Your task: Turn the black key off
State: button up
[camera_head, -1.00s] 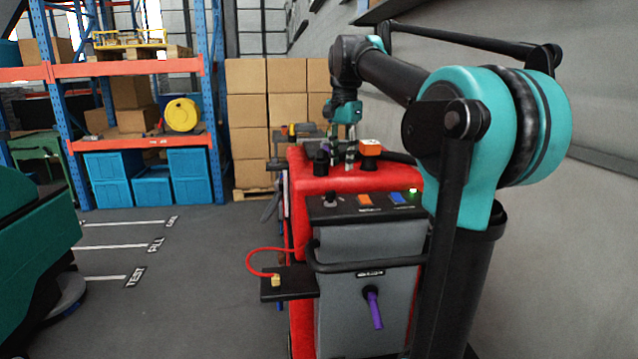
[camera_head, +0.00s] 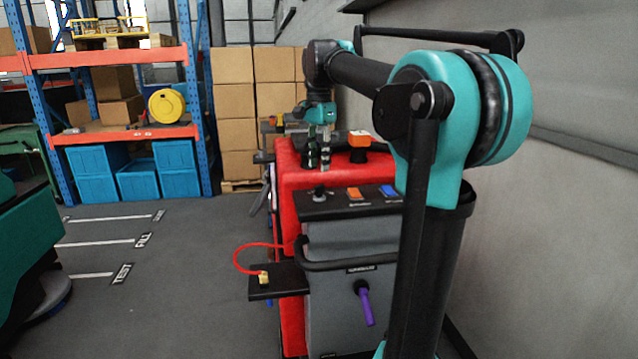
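The black key (camera_head: 319,192) is small and stands on the dark top panel of the red and grey scrubber machine (camera_head: 352,236), at the panel's left end. My gripper (camera_head: 320,163) points down over the red top of the machine, just above the key in the picture. Its fingers look apart with nothing between them. It seems not to touch the key, but the depth between them is hard to judge. The key's exact turn is too small to read.
An orange switch (camera_head: 354,194) and a blue switch (camera_head: 389,191) lie right of the key. An orange-topped knob (camera_head: 359,140) stands behind. A purple handle (camera_head: 364,303) hangs on the machine's front.

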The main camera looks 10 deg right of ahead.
aim_at(319, 185)
notch_tip(319, 185, down, 7)
jog(key=shift+r, duration=0.1)
jog(key=shift+c, duration=0.5)
grip_shut()
